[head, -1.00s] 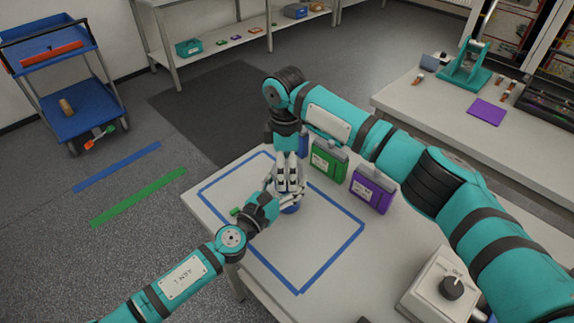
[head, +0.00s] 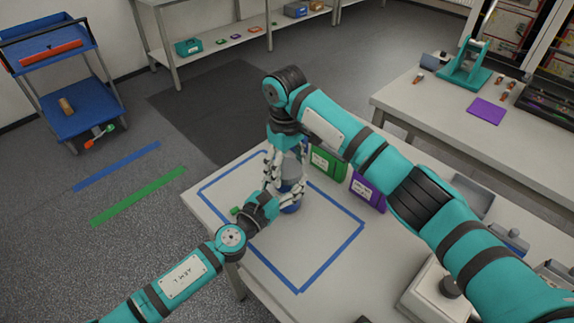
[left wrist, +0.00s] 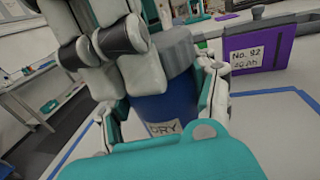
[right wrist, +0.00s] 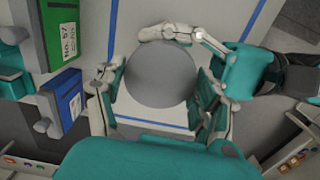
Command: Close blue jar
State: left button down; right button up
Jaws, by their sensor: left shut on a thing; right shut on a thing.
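The blue jar (head: 290,205) stands upright on the table inside the blue tape square. In the left wrist view the jar (left wrist: 165,108) shows a label reading "DRY" and a grey lid (left wrist: 179,52) on top. My left gripper (head: 272,200) is shut around the jar body from the left. My right gripper (head: 287,175) points down from above and is shut around the grey lid, which also shows as a round disc in the right wrist view (right wrist: 160,78). The lid appears to sit on the jar; whether it is fully seated I cannot tell.
A green case (head: 326,165) and a purple case (head: 367,192) stand behind the jar, and a blue case (right wrist: 66,103) is near them. A grey box with a knob (head: 432,288) is at the right front. The front of the tape square (head: 300,291) is clear.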

jog(key=o, duration=1.4)
notch_tip(320, 180, up, 12)
jog(key=shift+w+a, duration=0.1)
jog(key=shift+w, duration=0.05)
pick_arm(q)
jog(key=shift+c, duration=1)
grip_release()
jog(key=v, duration=1.2)
